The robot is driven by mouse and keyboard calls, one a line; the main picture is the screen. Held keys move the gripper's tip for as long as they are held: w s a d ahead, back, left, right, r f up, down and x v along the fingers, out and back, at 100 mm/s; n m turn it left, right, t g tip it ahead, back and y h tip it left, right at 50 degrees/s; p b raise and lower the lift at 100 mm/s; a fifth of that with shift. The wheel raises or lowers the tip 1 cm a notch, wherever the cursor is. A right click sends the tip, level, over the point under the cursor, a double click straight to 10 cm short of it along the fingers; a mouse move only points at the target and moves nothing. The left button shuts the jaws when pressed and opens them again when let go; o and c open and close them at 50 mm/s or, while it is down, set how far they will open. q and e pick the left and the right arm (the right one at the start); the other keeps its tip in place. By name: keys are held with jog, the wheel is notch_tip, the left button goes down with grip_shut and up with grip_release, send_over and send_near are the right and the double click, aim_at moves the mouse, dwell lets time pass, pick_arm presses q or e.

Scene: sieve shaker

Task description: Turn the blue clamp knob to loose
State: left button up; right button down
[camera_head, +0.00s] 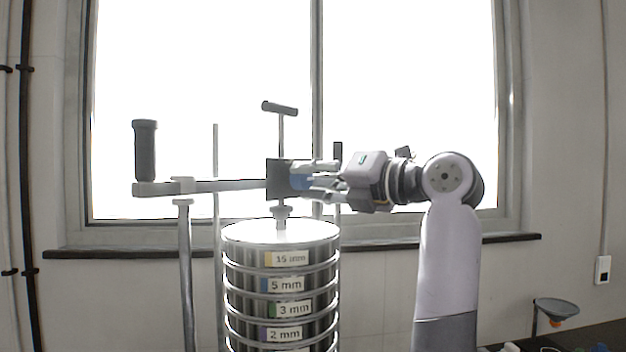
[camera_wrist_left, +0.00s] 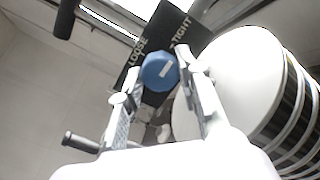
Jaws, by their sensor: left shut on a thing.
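The blue clamp knob (camera_wrist_left: 160,72) sits on a dark plate (camera_wrist_left: 190,24) lettered LOOSE and TIGHT. A pale mark on its face slants up and right, toward the TIGHT side. In the head view the knob (camera_head: 299,182) shows at the right face of the plate, partly covered by fingers. My left gripper (camera_head: 316,175) reaches it from the right and is shut on it, one finger on each side. My right gripper is not in view.
The sieve stack (camera_head: 282,232) stands just below the plate, with labelled rings. A clamp bar (camera_head: 225,187) with a black upright handle (camera_head: 145,150) runs left. A T-handle screw (camera_head: 280,108) rises above the plate. Upright rods stand around the stack.

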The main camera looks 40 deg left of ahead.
pick_arm(q)
jog(key=shift+c, duration=0.9)
jog(key=n, duration=0.9)
jog(key=shift+f+b, duration=0.1)
jog(key=shift+b, duration=0.2)
jog(key=n, duration=0.5)
jog(key=shift+g+y, duration=0.3)
jog(key=shift+n, duration=2.3)
jog(key=o, duration=1.2)
